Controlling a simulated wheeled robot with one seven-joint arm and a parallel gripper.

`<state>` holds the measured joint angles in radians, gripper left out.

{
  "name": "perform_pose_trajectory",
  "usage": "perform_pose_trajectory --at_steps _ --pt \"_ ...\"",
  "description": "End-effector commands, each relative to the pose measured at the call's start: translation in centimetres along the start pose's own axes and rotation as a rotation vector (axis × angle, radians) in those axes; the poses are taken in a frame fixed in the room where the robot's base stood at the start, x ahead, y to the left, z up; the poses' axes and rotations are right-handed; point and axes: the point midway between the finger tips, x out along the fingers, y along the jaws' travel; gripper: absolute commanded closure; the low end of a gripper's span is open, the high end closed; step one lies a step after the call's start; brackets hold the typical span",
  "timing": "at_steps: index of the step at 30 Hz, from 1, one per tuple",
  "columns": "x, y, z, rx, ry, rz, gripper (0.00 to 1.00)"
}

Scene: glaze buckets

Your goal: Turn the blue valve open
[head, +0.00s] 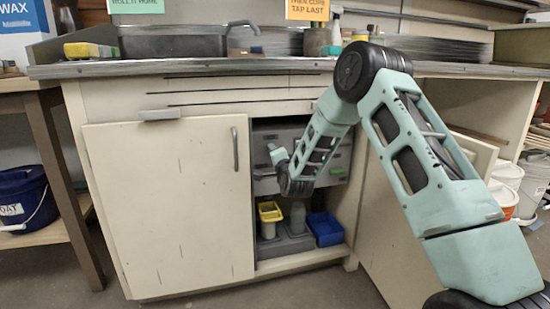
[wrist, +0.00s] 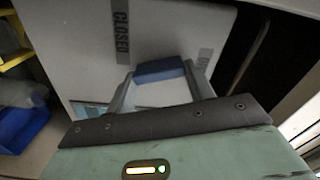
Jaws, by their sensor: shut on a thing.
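The blue valve (wrist: 160,70) shows in the wrist view as a blue bar between the two fingers of my gripper (wrist: 159,76). My gripper is shut on it. The bar lies nearly level in the picture, slightly tilted. A dark label reading CLOSED (wrist: 121,32) is above and left of the valve. A second label (wrist: 205,58), partly hidden and hard to read, is to its right. In the head view my gripper (head: 275,155) reaches into the open cabinet in front of a grey panel (head: 285,135); the valve cannot be made out there.
The closed left door (head: 165,205) and the counter edge (head: 200,66) border the opening. A blue bucket (head: 27,205) stands at left.

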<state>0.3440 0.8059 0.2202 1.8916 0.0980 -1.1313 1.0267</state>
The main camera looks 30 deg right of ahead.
Motion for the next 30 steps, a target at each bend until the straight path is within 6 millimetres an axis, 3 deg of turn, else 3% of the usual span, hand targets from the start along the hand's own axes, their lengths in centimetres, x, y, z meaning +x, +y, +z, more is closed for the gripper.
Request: perform_pose_trajectory --at_steps 12,30 --pt "-0.06 0.29 0.06 0.277 -0.001 0.004 0.7" --pt "-0.07 0.34 0.13 0.362 -0.001 0.004 0.7"
